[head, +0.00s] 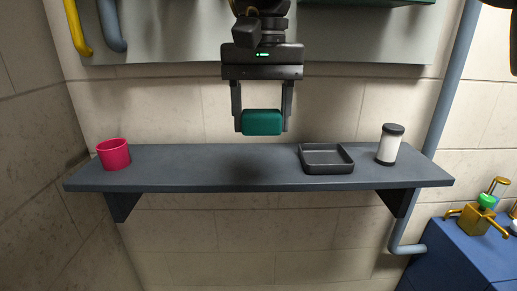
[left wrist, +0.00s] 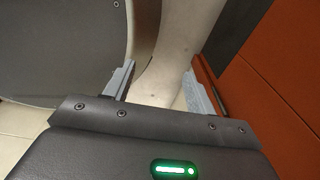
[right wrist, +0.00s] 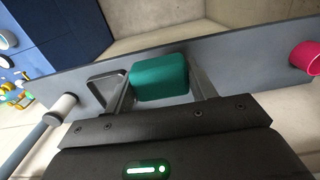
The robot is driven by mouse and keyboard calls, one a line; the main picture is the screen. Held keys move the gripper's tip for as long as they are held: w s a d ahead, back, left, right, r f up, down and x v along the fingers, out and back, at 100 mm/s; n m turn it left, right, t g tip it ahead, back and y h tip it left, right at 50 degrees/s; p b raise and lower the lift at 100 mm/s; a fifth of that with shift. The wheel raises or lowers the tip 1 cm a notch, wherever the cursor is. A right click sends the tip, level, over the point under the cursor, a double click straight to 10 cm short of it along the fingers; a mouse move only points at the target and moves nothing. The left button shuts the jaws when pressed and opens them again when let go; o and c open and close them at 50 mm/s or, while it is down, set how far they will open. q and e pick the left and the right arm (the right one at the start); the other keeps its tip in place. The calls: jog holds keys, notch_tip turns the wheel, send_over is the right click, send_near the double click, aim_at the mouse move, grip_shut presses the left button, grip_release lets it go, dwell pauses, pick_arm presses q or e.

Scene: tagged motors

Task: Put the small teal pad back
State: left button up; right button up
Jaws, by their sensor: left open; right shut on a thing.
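The small teal pad (head: 262,122) is a rounded block held between the fingers of my right gripper (head: 262,118), in the air above the middle of the grey shelf (head: 200,178). In the right wrist view the pad (right wrist: 160,77) sits between both fingers of the right gripper (right wrist: 162,92), which is shut on it. My left gripper (left wrist: 160,85) shows only in the left wrist view. It is open, with nothing between its fingers, away from the shelf.
On the shelf stand a pink cup (head: 113,154) at the left, a dark square tray (head: 326,168), empty, at centre right, and a white jar with black lid (head: 389,145) at the right. The shelf's middle is clear. A blue cabinet (head: 455,250) with brass fittings (head: 477,218) is at lower right.

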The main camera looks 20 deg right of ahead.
jog(key=w+f, duration=0.1)
jog(key=w, duration=0.2)
send_over(259, 164)
jog(key=s, duration=0.2)
jog(key=f, duration=0.4)
jog(key=shift+w+a+f, duration=0.2)
jog(key=shift+w, duration=0.05)
jog(key=shift+w+d+f, duration=0.15)
jog(key=shift+w+f, duration=0.35)
jog(key=shift+f, duration=0.05)
jog(key=shift+w+d+f, duration=0.1)
jog(key=shift+w+f, duration=0.1)
jog(key=shift+f, duration=0.8)
jog(key=shift+w+f, duration=0.2)
jog(key=shift+f, duration=0.8)
pick_arm(q)
jog(key=shift+w+r, duration=0.3)
pick_arm(e)
jog(key=shift+s, duration=0.1)
jog(key=shift+f, duration=0.25)
jog(key=o, duration=0.9)
jog(key=shift+r, duration=0.1)
jog(key=shift+c, duration=0.2)
pick_arm(q)
jog(key=shift+f, duration=0.2)
